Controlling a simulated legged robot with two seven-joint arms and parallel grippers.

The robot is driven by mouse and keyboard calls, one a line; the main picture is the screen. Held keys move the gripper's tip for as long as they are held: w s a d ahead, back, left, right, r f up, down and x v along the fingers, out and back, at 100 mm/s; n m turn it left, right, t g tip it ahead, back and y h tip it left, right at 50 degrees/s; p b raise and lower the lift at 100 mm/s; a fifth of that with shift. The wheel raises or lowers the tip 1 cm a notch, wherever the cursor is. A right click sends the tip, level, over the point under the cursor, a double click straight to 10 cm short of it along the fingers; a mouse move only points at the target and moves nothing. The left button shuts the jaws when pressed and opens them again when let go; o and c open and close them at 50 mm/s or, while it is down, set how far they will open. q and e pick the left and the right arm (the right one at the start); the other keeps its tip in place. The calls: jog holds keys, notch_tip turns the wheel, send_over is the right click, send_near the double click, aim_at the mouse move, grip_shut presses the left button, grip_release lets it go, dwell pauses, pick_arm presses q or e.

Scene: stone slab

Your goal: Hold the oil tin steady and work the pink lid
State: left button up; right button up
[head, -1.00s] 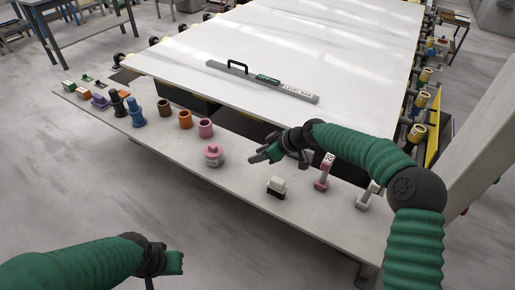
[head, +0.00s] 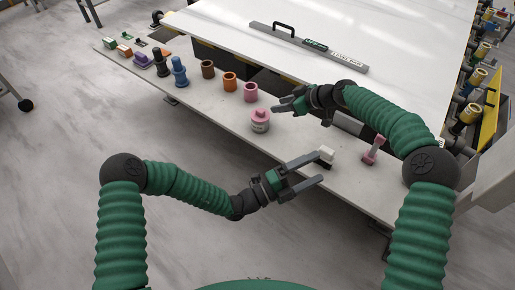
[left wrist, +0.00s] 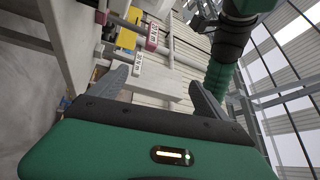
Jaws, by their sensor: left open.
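The oil tin (head: 261,126) is a small whitish round tin standing upright on the near ledge in the head view. Its pink lid (head: 260,114) sits on top with a knob. My left gripper (head: 319,169) is open and empty, in front and to the right of the tin, with its fingers pointing right near a white-topped block. It also shows open in the left wrist view (left wrist: 156,80), with nothing between its fingers. My right gripper (head: 279,104) is just right of the tin, apart from it, fingers pointing left; its finger gap is too small to judge.
A pink cup (head: 250,92), orange cup (head: 230,82) and brown cup (head: 208,69) stand behind and left of the tin. A white-topped block (head: 326,156) and a pink tool (head: 373,151) stand to the right. A level bar (head: 310,48) lies on the white slab (head: 375,30).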

pick_arm(q)
jog(key=w+a+f+n+t+y, duration=0.3)
jog(key=w+a+n+t+y, duration=0.55)
jog(key=n, duration=0.65)
jog(key=n+t+y, duration=0.1)
jog(key=n+y, duration=0.8)
jog(key=n, duration=0.4)
send_near(258, 126)
jog(key=shift+h, duration=0.25)
jog(key=w, duration=0.6)
jog(key=shift+w+d+f, duration=0.1)
jog(key=shift+w+f, duration=0.05)
jog(key=shift+w, duration=0.05)
jog(key=w, duration=0.3)
jog(key=w+d, duration=0.1)
jog(key=w, duration=0.5)
jog(key=shift+d+f, duration=0.1)
jog(key=shift+d, duration=0.2)
jog(key=shift+w+a, duration=0.2)
jog(key=shift+w, duration=0.15)
jog(key=shift+d, duration=0.1)
jog(key=shift+c, duration=0.2)
pick_arm(e)
jog(key=shift+d, duration=0.15)
